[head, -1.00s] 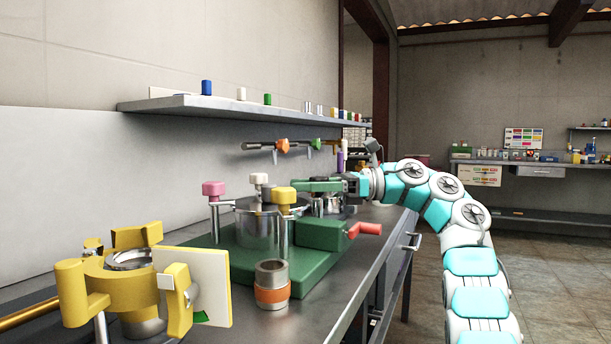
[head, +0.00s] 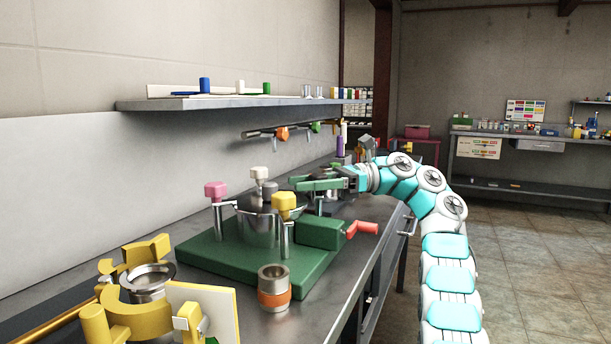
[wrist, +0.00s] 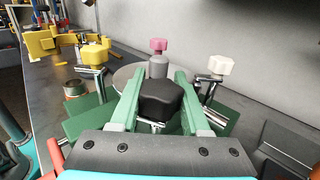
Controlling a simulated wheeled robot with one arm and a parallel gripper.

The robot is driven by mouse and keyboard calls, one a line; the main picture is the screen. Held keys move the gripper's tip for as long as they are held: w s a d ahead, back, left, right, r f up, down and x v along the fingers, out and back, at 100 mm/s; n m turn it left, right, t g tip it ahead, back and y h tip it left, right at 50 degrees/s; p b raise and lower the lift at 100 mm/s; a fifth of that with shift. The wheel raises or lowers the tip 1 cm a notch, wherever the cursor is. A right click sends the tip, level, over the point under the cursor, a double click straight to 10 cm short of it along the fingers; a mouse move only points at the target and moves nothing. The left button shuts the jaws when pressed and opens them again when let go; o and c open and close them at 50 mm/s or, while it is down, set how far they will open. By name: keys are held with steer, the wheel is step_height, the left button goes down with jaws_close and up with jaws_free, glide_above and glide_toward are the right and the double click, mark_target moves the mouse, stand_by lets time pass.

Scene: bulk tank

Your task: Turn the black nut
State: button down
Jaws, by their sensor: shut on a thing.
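The black nut (wrist: 162,97) is a dark lobed knob in the wrist view, between the two green fingers of my gripper (wrist: 160,78). My gripper is shut on it, one finger on each side. In the head view my gripper (head: 297,183) reaches in from the right over the tank lid, and I cannot make out the nut there. A grey knob (wrist: 157,67) stands beyond the nut at the middle of the round lid (wrist: 126,76). Around it are a pink knob (wrist: 158,45), a white knob (wrist: 220,66) and a yellow knob (wrist: 95,54).
The tank (head: 257,229) stands on a green base (head: 205,251) with a red-handled green block (head: 320,232). A metal cup with an orange band (head: 273,289) and a yellow fixture (head: 140,318) stand in front. A shelf (head: 230,103) runs along the wall above.

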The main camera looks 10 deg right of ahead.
steer(key=shift+r, duration=0.1)
stand_by(0.3)
steer(key=shift+c, duration=1.9)
jaws_free()
